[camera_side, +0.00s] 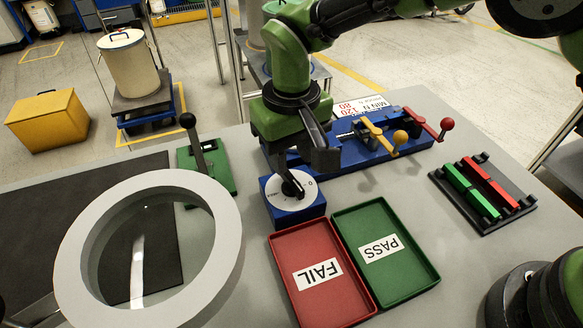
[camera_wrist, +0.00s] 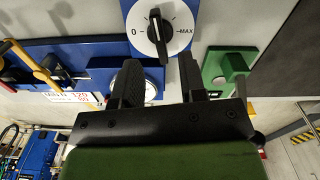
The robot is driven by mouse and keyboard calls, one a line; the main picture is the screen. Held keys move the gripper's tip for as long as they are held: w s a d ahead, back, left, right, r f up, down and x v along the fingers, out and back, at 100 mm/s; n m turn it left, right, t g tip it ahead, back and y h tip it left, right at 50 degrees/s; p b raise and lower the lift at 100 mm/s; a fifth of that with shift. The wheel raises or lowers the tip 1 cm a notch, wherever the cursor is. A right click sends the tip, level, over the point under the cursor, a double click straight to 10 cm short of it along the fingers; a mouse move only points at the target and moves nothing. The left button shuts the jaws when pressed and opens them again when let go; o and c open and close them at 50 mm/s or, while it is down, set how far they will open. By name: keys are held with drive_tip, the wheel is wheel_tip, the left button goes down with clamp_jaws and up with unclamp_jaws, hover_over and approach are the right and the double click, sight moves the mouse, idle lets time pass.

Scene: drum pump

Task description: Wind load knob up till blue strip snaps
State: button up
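The load knob (camera_wrist: 157,31) is a black pointer on a white dial marked 0 at left and MAX at right, on a blue box. In the wrist view it stands nearly upright between the marks. The knob also shows in the side view (camera_side: 292,186), partly behind my gripper (camera_side: 318,150). In the wrist view my gripper (camera_wrist: 159,64) is open, its black fingers apart with nothing between them, just short of the knob. The blue test fixture (camera_side: 350,148) stands behind, with yellow and red ball levers. I cannot make out a blue strip in it.
A red FAIL tray (camera_side: 292,244) and a green PASS tray (camera_side: 410,287) lie in front. A black rack (camera_side: 445,205) with green and red strips is at right. A green lever base (camera_side: 220,172) and a large white ring (camera_side: 75,262) stand at left. A sign (camera_side: 372,103) is behind.

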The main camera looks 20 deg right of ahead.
sight(291, 177)
wheel_tip(291, 177, down, 5)
drive_tip(key=shift+r, duration=0.1)
drive_tip(key=shift+c, duration=0.2)
clamp_jaws()
